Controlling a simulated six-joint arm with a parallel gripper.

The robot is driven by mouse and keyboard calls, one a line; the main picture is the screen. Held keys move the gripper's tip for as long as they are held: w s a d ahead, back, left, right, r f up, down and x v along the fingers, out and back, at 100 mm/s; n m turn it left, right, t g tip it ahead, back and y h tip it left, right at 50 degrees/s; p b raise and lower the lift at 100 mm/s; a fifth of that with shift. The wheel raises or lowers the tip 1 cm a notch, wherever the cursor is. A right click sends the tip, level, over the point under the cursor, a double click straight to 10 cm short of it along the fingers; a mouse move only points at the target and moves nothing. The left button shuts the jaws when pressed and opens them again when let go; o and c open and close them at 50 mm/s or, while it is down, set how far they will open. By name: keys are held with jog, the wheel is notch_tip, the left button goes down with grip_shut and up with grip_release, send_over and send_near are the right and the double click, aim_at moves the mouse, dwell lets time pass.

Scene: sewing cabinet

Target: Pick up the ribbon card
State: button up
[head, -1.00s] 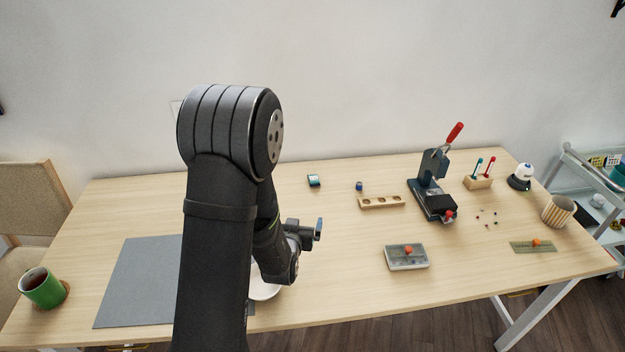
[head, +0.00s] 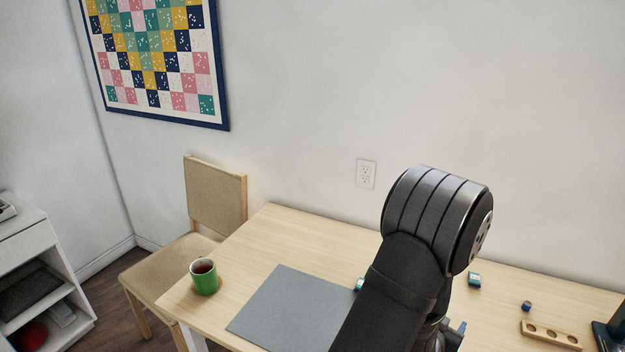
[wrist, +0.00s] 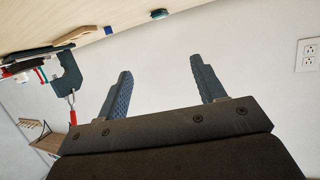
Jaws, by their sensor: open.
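Two small teal items lie on the table in the head view. One (head: 474,279) is right of my arm near the back edge, and the other (head: 359,285) is partly hidden by my arm. Either may be the ribbon card; they are too small to tell. In the wrist view, which is upside down, a teal item (wrist: 158,14) lies at the table's back edge. My gripper (wrist: 161,64) is open and empty, its fingers apart and away from that item. In the head view it is mostly hidden behind my arm.
A green mug (head: 204,279) stands at the table's left, beside a grey mat (head: 285,308). A blue spool-like item (head: 526,306), a wooden holder (head: 550,335) and a dark press (head: 612,330) are at the right. A chair (head: 215,200) stands at the left end.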

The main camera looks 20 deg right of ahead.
jog(key=n+g+y, duration=0.3)
jog(key=y, duration=0.5)
send_near(475, 277)
jog(key=x, duration=0.3)
jog(key=shift+w, duration=0.1)
jog(key=shift+x, duration=2.7)
jog(key=c, duration=1)
